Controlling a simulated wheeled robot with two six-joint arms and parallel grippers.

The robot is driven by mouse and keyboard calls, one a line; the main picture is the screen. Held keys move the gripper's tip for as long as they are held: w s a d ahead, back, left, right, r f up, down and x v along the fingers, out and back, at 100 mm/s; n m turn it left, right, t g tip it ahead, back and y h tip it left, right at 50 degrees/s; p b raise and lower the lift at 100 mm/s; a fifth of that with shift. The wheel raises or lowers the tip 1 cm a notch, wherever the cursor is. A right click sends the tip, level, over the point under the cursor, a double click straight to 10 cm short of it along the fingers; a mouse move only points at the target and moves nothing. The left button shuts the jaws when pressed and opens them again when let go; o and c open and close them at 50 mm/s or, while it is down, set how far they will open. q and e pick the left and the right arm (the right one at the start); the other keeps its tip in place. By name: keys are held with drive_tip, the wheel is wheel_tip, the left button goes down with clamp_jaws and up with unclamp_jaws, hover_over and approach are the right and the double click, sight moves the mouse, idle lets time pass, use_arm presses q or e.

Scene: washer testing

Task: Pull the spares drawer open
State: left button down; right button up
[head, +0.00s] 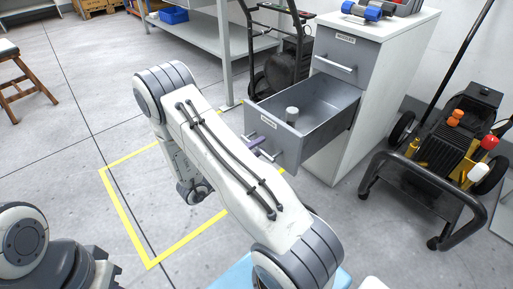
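The grey cabinet's lower drawer (322,122) stands pulled well out, with a small label on its front whose text is too small to read. A light grey cylinder (292,115) stands inside it. The tip of my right gripper (261,148) is at the drawer's front, at the handle. My own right arm crosses in front and hides most of the gripper and handle, so I cannot tell whether the fingers are closed on it. My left arm shows only at the bottom left corner; its gripper is not visible.
The upper drawer (344,54) is closed. Blue-ended parts (366,10) lie on the cabinet top. A wheeled machine (455,130) with a black handle stands right of the cabinet. A metal shelf table (215,40) stands behind. The yellow-marked floor (150,262) at left is clear.

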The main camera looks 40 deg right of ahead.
drive_tip(key=a+p, duration=0.4)
drive_tip(key=a, duration=0.6)
drive_tip(key=shift+a, duration=0.25)
